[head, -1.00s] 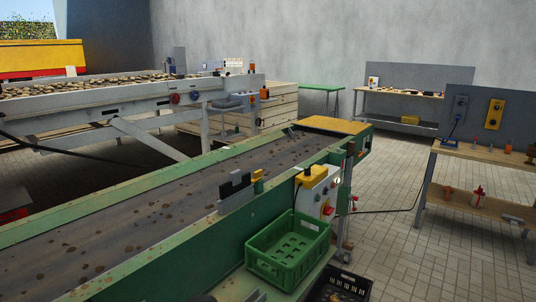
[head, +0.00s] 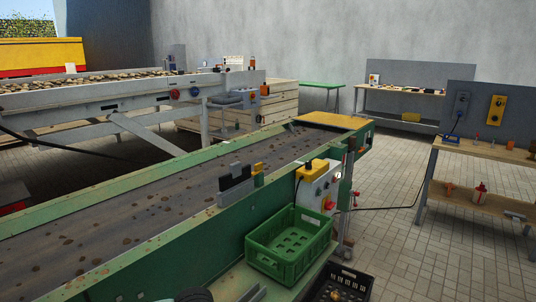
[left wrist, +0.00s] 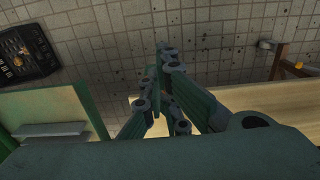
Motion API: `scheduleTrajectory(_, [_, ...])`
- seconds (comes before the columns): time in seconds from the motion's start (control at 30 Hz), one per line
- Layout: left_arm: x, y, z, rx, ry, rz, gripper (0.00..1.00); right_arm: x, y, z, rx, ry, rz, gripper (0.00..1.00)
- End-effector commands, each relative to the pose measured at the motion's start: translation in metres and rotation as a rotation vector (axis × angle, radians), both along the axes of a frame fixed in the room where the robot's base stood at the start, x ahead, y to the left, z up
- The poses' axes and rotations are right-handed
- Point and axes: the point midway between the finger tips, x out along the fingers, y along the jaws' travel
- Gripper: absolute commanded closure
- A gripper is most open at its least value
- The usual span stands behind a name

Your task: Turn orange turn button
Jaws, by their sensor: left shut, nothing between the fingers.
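A grey-white control box (head: 322,180) with a yellow top part (head: 312,169) stands at the right side of the green conveyor (head: 190,240) in the head view. It has a small red button (head: 329,205) low on its face. I cannot tell which control on it is an orange turn button. My left gripper (left wrist: 168,72) shows in the left wrist view, its dark green fingers shut and empty, above a tiled floor and a pale board. It touches no control there. My right gripper is in neither view.
A green crate (head: 290,243) stands beside the conveyor, below the control box. A black crate (head: 343,282) is on the floor to its right; it also shows in the left wrist view (left wrist: 28,47). A wooden workbench (head: 490,151) stands at right.

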Motion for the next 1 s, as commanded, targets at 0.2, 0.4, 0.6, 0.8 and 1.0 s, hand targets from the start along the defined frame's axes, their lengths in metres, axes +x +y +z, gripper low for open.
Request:
scheduleTrajectory(0.2, [-0.001, 0.0, -0.002, -0.001, 0.002, -0.001, 1.0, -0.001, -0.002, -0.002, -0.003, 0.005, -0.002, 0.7])
scheduleTrajectory(0.4, [-0.002, -0.001, -0.002, -0.003, 0.003, -0.003, 1.0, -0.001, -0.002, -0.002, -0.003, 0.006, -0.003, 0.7])
scheduleTrajectory(0.6, [-0.006, -0.004, -0.003, -0.005, 0.004, -0.006, 1.0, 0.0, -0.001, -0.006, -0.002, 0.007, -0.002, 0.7])
scheduleTrajectory(0.8, [-0.009, -0.006, 0.001, -0.003, 0.004, -0.004, 1.0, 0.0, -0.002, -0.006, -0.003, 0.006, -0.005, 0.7])
scheduleTrajectory(1.0, [-0.008, -0.006, 0.021, -0.004, 0.0, -0.005, 1.0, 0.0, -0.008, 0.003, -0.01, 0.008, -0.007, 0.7])
